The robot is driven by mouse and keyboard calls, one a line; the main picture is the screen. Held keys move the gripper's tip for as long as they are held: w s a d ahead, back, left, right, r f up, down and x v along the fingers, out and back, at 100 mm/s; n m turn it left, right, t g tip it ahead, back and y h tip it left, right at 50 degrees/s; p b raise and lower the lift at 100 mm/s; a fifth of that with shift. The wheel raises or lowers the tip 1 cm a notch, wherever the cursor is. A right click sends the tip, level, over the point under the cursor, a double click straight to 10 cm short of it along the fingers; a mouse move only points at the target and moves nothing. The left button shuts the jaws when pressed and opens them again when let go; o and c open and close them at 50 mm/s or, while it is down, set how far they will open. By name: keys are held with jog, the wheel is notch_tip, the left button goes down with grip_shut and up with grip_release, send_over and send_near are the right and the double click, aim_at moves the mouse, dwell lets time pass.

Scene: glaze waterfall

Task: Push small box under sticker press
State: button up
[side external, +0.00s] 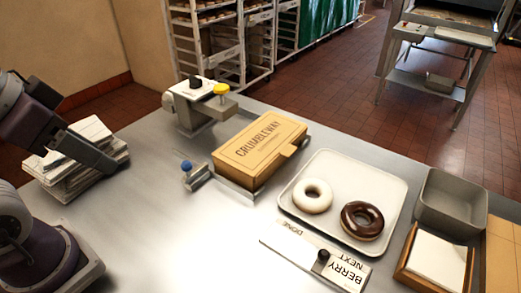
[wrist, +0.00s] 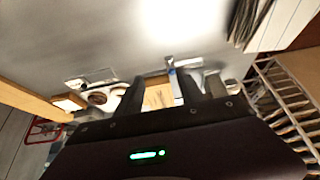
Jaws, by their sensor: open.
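A tan cardboard box (side external: 258,150) marked CRUMBLEWAY lies closed on the metal table, in the middle of the side view. The press (side external: 200,108), a grey device with a yellow knob, stands behind and left of it; the box is beside it, not under it. In the wrist view, part of the box (wrist: 158,96) shows small and far off between the fingers. My gripper (wrist: 160,80) is open and empty, well away from the box.
A small blue-knobbed fixture (side external: 194,176) stands just left of the box. A paper stack (side external: 80,160) is near my arm. A tray (side external: 335,170) with two donuts, a sign (side external: 315,255) and a grey bin (side external: 450,205) are to the right.

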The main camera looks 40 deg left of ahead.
aim_at(262, 148)
jog(key=shift+c, duration=1.4)
jog(key=w+r+m, duration=0.2)
jog(key=w, duration=0.1)
jog(key=w+d+r+m+g, duration=0.1)
jog(key=w, duration=0.1)
jog(key=shift+w, duration=0.25)
grip_shut()
jog(key=w+d+f+m+g, duration=0.2)
jog(key=w+d+m, duration=0.3)
jog(key=w, duration=0.5)
jog(key=w+d+f+m+g, duration=0.1)
jog(key=w+d+f+m, duration=0.25)
jog(key=w+m, duration=0.45)
jog(key=w+d+f, duration=0.1)
jog(key=w+f, duration=0.1)
jog(key=f, duration=0.3)
jog(key=w+d+f+m+g, duration=0.1)
jog(key=w+f, duration=0.1)
jog(key=f, duration=0.3)
jog(key=w+d+f+m, duration=0.1)
jog(key=w+d+f, duration=0.1)
jog(key=f, duration=0.3)
jog(key=shift+w+f+g, duration=0.25)
jog(key=shift+f+g, duration=0.05)
jog(key=shift+f, duration=0.05)
